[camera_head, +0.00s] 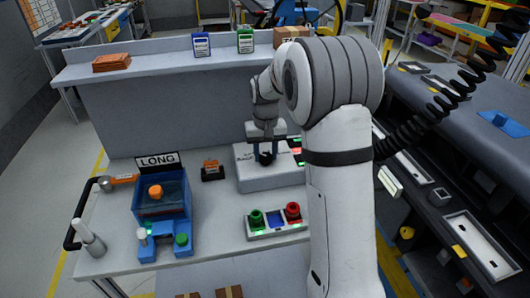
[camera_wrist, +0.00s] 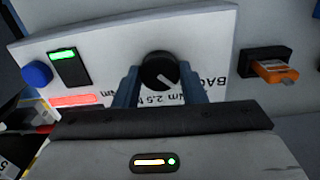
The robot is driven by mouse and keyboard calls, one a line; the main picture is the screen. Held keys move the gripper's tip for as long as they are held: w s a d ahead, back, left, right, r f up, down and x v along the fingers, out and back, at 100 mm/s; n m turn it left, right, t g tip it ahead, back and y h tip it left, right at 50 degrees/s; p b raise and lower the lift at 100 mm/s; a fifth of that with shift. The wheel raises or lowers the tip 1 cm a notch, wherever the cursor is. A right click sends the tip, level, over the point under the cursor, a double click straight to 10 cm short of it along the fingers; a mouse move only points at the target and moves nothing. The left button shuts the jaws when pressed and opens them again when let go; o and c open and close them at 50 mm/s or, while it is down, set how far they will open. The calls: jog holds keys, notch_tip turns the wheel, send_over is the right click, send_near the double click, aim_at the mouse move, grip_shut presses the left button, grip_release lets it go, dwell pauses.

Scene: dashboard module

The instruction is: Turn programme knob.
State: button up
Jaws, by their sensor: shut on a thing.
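The programme knob (camera_wrist: 160,71) is a round black dial with a light pointer line, on a white module panel (camera_wrist: 212,40) in the wrist view. The pointer aims toward the lower right of that picture. My gripper (camera_wrist: 160,84) has its two blue-grey fingers on either side of the knob, shut on it. In the head view my gripper (camera_head: 265,157) reaches down onto the top of the light grey module box (camera_head: 265,181). The knob shows there only as a dark spot, mostly hidden by the fingers.
A blue button (camera_wrist: 37,74) and a green-lit switch (camera_wrist: 69,66) sit left of the knob in the wrist view. An orange-handled item in a black holder (camera_head: 212,171) stands beside the module. A blue machine (camera_head: 162,205) and a button box (camera_head: 275,221) stand nearer.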

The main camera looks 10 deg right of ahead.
aim_at(265, 156)
jog(key=m, duration=0.6)
jog(key=shift+m, duration=0.3)
jog(key=m, duration=0.5)
jog(key=shift+m, duration=0.4)
jog(key=o, duration=1)
notch_tip(265, 156, up, 8)
jog(key=shift+f, duration=0.1)
